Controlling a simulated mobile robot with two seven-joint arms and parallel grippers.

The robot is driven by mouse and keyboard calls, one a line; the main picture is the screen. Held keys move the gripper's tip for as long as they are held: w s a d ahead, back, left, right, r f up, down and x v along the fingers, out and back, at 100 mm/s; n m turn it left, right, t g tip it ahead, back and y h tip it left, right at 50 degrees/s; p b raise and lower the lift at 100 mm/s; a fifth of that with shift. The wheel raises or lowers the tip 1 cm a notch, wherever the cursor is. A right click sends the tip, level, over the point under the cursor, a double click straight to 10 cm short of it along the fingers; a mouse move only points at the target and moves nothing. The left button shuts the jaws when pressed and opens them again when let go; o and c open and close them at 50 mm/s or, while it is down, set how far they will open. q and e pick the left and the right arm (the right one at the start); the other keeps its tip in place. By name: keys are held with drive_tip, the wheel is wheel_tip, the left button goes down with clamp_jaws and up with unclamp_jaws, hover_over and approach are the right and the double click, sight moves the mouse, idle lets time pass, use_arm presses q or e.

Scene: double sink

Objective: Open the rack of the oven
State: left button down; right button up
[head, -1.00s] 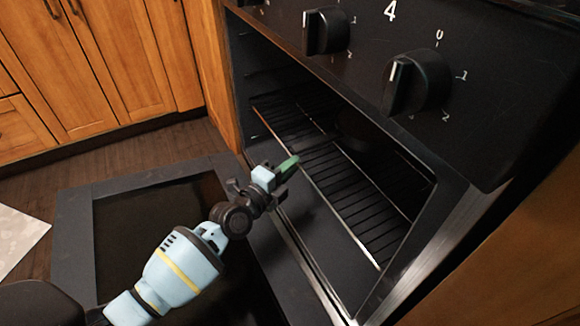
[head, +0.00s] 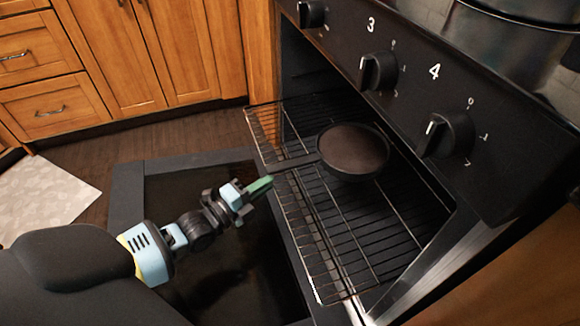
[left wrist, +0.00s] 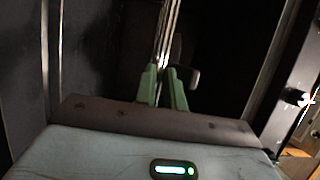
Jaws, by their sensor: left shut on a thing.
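The oven rack (head: 318,225) is a wire shelf that sticks out of the oven cavity over the lowered oven door (head: 128,195). A dark round pan (head: 352,150) sits on the rack, its handle pointing toward my left gripper. My left gripper (head: 265,185) is at the rack's front edge, shut on its rail. In the left wrist view, the green fingers (left wrist: 165,88) are close together around thin bright rack wires (left wrist: 168,40). My right gripper is not in view.
Black knobs (head: 447,134) line the oven's front panel above the rack. A large dark pot (head: 515,45) stands on top at the right. Wooden cabinets (head: 160,50) are at the back left. Bare floor and a pale mat (head: 45,200) lie left of the door.

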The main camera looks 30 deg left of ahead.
use_arm(q)
drive_tip(key=s+a+p, duration=0.2)
drive_tip(key=s+a, duration=0.3)
drive_tip(key=s, duration=0.1)
drive_tip(key=shift+s, duration=0.35)
drive_tip(key=shift+a, duration=0.1)
drive_tip(key=c, duration=1.5)
unclamp_jaws()
drive_tip(key=p+v, duration=0.2)
drive_tip(key=v, duration=0.6)
drive_tip(key=shift+w, duration=0.1)
